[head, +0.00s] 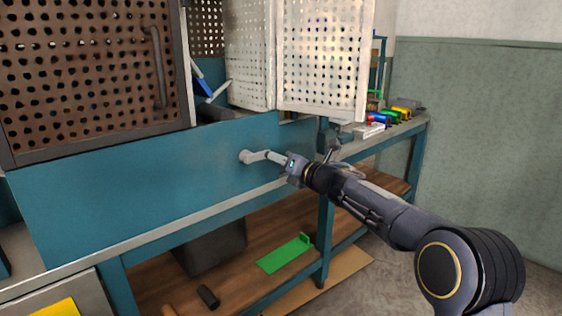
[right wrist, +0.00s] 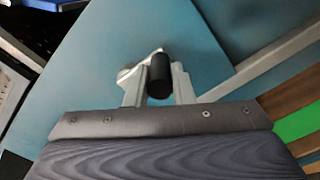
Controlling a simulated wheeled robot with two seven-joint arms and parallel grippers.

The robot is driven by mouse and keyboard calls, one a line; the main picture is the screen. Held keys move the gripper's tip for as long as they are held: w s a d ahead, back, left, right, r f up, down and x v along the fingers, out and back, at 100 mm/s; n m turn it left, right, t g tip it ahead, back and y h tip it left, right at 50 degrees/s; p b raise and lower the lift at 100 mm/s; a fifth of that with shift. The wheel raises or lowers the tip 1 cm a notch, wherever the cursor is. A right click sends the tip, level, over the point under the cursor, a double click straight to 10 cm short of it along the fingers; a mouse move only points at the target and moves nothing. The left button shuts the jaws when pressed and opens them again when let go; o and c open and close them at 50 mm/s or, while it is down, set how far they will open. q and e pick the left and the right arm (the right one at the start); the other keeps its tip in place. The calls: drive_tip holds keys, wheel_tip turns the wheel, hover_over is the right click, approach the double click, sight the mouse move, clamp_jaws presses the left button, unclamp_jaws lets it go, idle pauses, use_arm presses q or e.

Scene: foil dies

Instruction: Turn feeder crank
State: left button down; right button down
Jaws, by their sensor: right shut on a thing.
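The feeder crank (head: 254,156) is a light grey arm on the front of the teal machine panel (head: 150,180). My right gripper (head: 280,160) reaches it from the right and is shut on it. In the right wrist view, the black crank handle (right wrist: 160,76) sits between the two fingers of my right gripper (right wrist: 159,88), and the grey crank arm (right wrist: 138,72) runs behind it to the panel. My left gripper is not in view.
Perforated guards, one rusty brown (head: 85,80) and one white (head: 322,55), stand above the panel. Coloured bins (head: 400,113) sit on the bench at right. A green piece (head: 285,254) and a dark bin (head: 208,248) are on the wooden shelf below. Bare floor lies at right.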

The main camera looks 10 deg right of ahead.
drive_tip(key=c, duration=1.3)
unclamp_jaws()
drive_tip(key=shift+o, duration=0.2)
drive_tip(key=v, duration=0.7)
drive_tip(key=shift+s+d, duration=0.2)
drive_tip(key=shift+s, duration=0.1)
